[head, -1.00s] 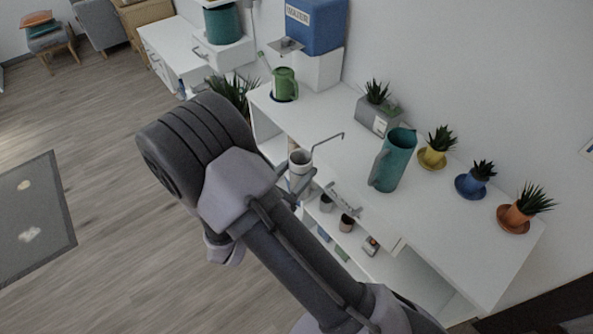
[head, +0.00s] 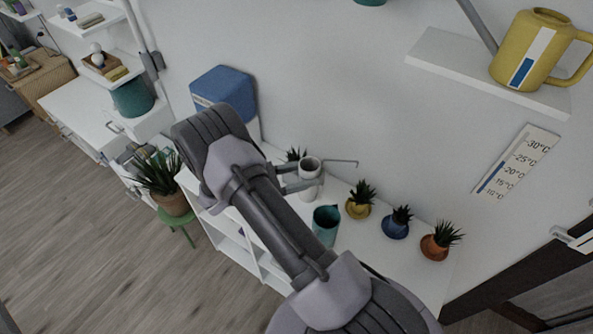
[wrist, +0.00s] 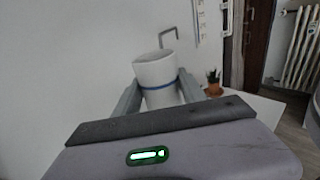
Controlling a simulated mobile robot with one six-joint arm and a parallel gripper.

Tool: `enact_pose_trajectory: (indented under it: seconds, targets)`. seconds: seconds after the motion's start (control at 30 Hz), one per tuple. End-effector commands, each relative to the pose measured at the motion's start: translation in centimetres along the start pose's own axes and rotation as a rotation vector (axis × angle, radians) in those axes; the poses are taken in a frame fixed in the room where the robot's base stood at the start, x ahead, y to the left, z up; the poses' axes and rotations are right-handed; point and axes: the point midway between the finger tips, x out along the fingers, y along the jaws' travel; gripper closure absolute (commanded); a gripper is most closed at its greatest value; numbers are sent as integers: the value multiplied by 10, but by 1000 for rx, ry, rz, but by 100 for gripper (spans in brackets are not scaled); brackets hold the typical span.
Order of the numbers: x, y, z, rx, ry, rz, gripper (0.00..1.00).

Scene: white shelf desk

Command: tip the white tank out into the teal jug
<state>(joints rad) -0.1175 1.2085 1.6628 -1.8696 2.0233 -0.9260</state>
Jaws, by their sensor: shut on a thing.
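The white tank (head: 309,171) is an open-topped cylinder with a thin bent grey tube at its top. In the wrist view the tank (wrist: 157,72) shows a blue band and stands close to upright between the fingers. My gripper (head: 298,184) is shut on its sides; both fingers of my gripper (wrist: 160,92) show in the wrist view. The teal jug (head: 326,226) stands upright on the white desk, open top facing up. In the head view the tank appears above and slightly left of the jug. The jug is not visible in the wrist view.
Yellow (head: 359,207), blue (head: 396,228) and orange (head: 435,247) potted plants stand right of the jug. A wall shelf (head: 437,57) holds a yellow watering can (head: 524,58). Bare desk (head: 377,262) lies in front of the plants.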

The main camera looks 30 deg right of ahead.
Motion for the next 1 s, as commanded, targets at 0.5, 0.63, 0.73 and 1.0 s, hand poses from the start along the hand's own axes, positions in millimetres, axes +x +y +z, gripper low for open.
enact_pose_trajectory:
  seconds: [0.5,0.63,0.73,1.0]
  targets:
    - [2,-6,-31,192,77,7,100]
    - [3,-9,-41,277,110,10,100]
    - [3,-8,-38,274,108,10,100]
    - [3,-8,-39,280,111,10,100]
